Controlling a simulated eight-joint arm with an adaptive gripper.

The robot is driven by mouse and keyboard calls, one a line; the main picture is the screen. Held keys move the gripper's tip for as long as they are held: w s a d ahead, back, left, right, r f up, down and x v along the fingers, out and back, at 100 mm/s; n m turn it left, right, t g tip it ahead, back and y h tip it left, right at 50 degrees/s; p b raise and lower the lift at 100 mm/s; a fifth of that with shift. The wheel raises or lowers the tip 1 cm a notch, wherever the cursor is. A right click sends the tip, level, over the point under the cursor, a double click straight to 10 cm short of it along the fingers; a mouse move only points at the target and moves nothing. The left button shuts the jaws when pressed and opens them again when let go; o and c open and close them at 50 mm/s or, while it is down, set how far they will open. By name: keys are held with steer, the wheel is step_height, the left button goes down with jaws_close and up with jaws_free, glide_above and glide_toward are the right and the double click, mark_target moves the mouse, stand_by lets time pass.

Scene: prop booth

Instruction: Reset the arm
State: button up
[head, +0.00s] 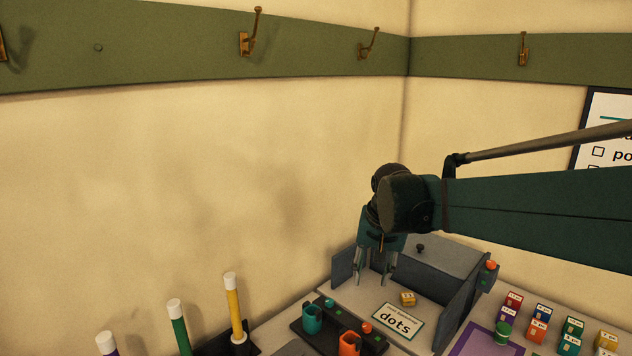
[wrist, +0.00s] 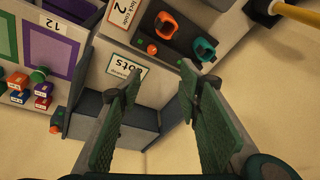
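My gripper (head: 375,277) points down from the end of my arm, above a grey-walled booth compartment in the head view. In the wrist view my gripper (wrist: 157,80) has its two green-padded fingers apart, with nothing between them. Below and to the right of the fingers in the head view, a small yellow block (head: 408,299) sits on the compartment floor. A card reading "dots" (head: 398,321) lies in front of it.
Several coloured blocks (head: 541,321) and a green-topped piece on a purple mat (head: 478,346) are to the right. A grey box (head: 440,256) is behind.

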steer(key=s+d+f+n+t, duration=0.1)
steer(key=s+d+f+t, duration=0.1)
steer(key=s, duration=1.1)
steer(key=s+d+f+n+t, duration=0.2)
steer(key=s+d, duration=0.3)
steer(key=s, duration=0.9)
steer(key=shift+s+f, duration=0.25)
